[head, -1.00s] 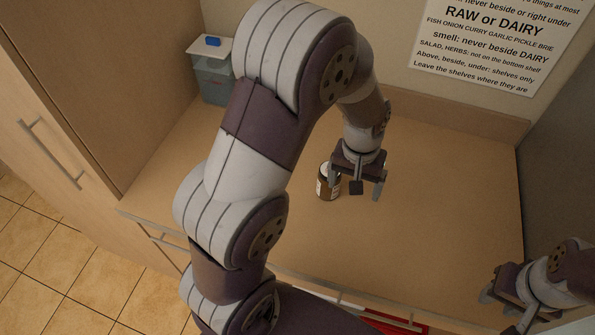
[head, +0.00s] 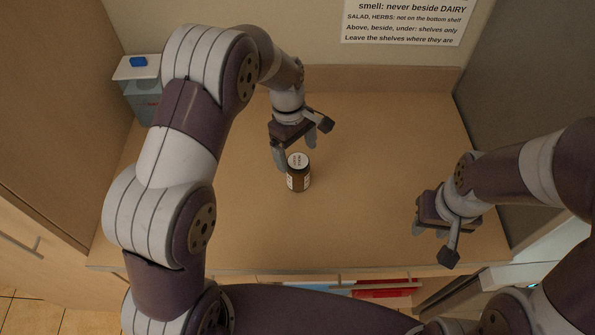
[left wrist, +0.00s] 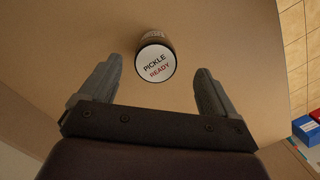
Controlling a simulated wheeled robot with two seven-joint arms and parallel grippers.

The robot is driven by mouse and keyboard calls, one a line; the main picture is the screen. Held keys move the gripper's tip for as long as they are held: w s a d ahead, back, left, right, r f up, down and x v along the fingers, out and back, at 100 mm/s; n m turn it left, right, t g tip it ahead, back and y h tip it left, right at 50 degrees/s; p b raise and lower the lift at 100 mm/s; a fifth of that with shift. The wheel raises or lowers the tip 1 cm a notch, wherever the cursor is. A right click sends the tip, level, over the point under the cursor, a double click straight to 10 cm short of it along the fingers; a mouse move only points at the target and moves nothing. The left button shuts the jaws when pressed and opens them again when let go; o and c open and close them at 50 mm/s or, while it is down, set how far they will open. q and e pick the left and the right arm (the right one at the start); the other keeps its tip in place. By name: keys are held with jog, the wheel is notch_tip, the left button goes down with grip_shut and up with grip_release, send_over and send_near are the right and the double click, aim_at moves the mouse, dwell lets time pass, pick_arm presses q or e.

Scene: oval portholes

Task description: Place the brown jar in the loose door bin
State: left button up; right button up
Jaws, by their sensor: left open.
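The brown jar (head: 298,178) stands upright on the wooden counter, with a white lid and a label. In the left wrist view the jar's lid (left wrist: 156,63) reads "PICKLE READY". My left gripper (head: 296,153) is open and empty, just behind the jar in the head view. In the left wrist view the jar shows beyond and between the two fingertips, and not gripped. My right gripper (head: 431,243) hangs over the right front of the counter, apart from the jar. Its fingers are partly hidden, and I cannot tell how far they are apart. I cannot make out the loose door bin.
A grey container with a white lid and a blue item (head: 138,62) stands at the back left. A sign (head: 405,18) hangs on the back wall. Red items (head: 383,287) show below the counter's front edge. The counter (head: 380,150) around the jar is mostly clear.

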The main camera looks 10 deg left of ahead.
aim_at(301, 161)
pick_arm(q)
jog(key=f+p, duration=0.1)
jog(key=f, duration=0.3)
jog(key=d+f+p, duration=0.1)
jog(key=f, duration=0.2)
jog(key=shift+f+p, duration=0.1)
jog(key=shift+p, duration=0.2)
jog(key=shift+a+f, duration=0.2)
jog(key=shift+w+r, duration=0.1)
jog(key=c, duration=1.5)
jog(key=shift+r+b, duration=0.45)
jog(key=shift+r, duration=0.1)
jog(key=r, duration=0.1)
jog(key=r+b, duration=0.1)
jog(key=r, duration=0.1)
jog(key=shift+d, duration=0.25)
jog(key=shift+w+d+r+b, duration=0.1)
jog(key=shift+d+r, duration=1.05)
jog(key=shift+d, duration=0.75)
jog(key=shift+w+d+r+b, duration=0.15)
jog(key=shift+d+r, duration=1)
jog(key=shift+d, duration=0.7)
jog(key=shift+w+d+r+b, duration=0.1)
jog(key=shift+d+r, duration=1.05)
jog(key=shift+d, duration=0.75)
